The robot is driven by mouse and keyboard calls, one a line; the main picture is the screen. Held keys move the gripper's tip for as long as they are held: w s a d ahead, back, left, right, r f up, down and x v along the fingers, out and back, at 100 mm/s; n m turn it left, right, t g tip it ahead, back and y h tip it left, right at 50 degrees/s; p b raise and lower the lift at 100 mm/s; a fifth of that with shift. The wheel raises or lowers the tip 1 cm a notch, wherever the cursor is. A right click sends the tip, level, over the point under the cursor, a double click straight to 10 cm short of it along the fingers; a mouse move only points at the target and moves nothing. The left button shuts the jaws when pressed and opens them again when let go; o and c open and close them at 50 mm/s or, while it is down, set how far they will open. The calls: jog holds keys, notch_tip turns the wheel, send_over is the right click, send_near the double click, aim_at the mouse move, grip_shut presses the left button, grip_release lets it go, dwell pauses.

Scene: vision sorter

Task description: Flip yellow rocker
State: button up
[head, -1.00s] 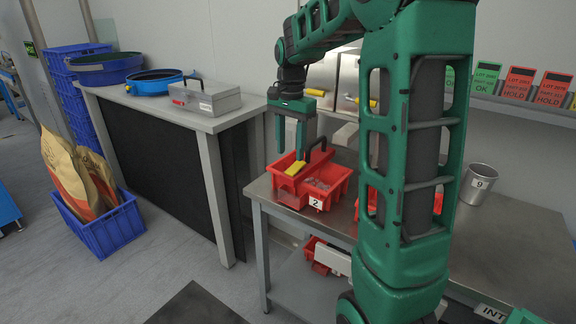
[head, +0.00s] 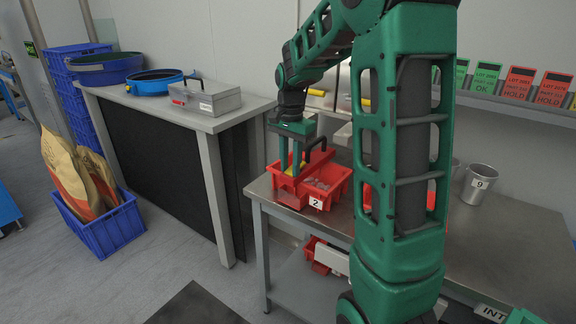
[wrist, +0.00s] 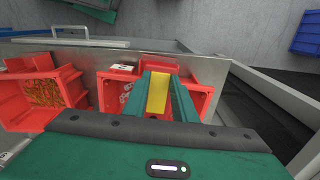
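The yellow rocker (head: 289,171) is a small yellow block at the left part of the red bin (head: 328,193) labelled 2. In the wrist view the yellow rocker (wrist: 158,92) lies between the two green fingers, which border it closely on both sides. My gripper (head: 290,166) points straight down over the bin and appears shut on the rocker. In the wrist view my gripper (wrist: 159,98) covers part of the bin (wrist: 109,96). The rocker's lower side is hidden.
A black handle (head: 319,153) rises right beside the fingers. A second red bin (wrist: 71,88) with orange contents stands beside bin 2 on the steel table (head: 500,235). A grey case (head: 205,97) sits on the other bench.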

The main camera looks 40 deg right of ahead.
jog(key=shift+w+d+r+g+y, duration=0.15)
jog(key=shift+d+g+y, duration=0.15)
jog(key=shift+y, duration=0.65)
jog(key=shift+w+d+r+g+y, duration=0.1)
jog(key=shift+d+g+y, duration=0.15)
jog(key=shift+y, duration=0.7)
jog(key=shift+s+r+y, duration=0.1)
jog(key=shift+y, duration=0.2)
jog(key=o, duration=1.1)
jog(key=shift+c, duration=0.2)
jog(key=v, duration=1)
jog(key=shift+w+r, duration=0.25)
jog(key=shift+r, duration=0.1)
